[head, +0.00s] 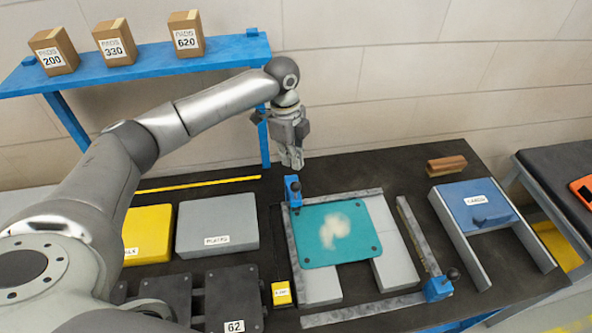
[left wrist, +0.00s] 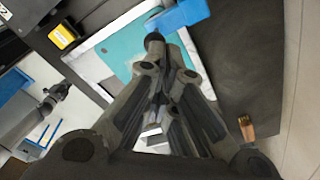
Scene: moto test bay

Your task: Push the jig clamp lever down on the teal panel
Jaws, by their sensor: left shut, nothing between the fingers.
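The teal panel (head: 318,250) lies flat in the grey jig frame, with a pale smear on its middle; it also shows in the left wrist view (left wrist: 122,45). A blue clamp (head: 293,191) with a dark knob stands at the panel's far left corner. In the left wrist view, blue clamp parts (left wrist: 182,13) show at the top, beyond my fingers. My left gripper (head: 292,163) is shut and empty, pointing down above and just behind this clamp. A gap seems to remain between them. The exact lever angle is hard to tell. My right gripper is not in view.
A second blue clamp (head: 438,288) with a dark knob sits at the jig's near right corner. A small yellow block (head: 282,293) stands left of the jig. A brown block (head: 446,164) lies behind. Yellow and grey boxes (head: 217,222) stand left; a blue-lidded fixture (head: 476,205) stands right.

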